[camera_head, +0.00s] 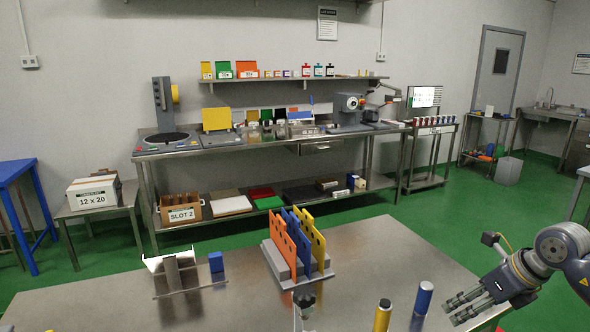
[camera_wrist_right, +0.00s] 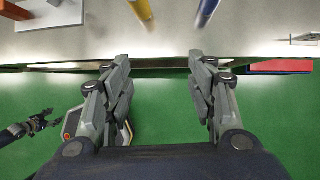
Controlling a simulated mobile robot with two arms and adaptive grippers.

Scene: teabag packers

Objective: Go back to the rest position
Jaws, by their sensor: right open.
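My right gripper (camera_head: 458,306) is at the right of the head view, over the front right edge of the steel table (camera_head: 375,254). In the right wrist view its fingers (camera_wrist_right: 160,65) are spread wide with nothing between them. What appears to be my left gripper (camera_wrist_right: 42,122) shows small and dark at the left of that view, over the green floor; its jaws are too small to read.
On the table stand a grey rack (camera_head: 305,278) with orange, blue and yellow plates, a metal stand (camera_head: 174,277), a blue block (camera_head: 216,262), a yellow cylinder (camera_head: 382,316) and a blue cylinder (camera_head: 423,298). A workbench (camera_head: 230,143) lines the wall. Green floor lies between.

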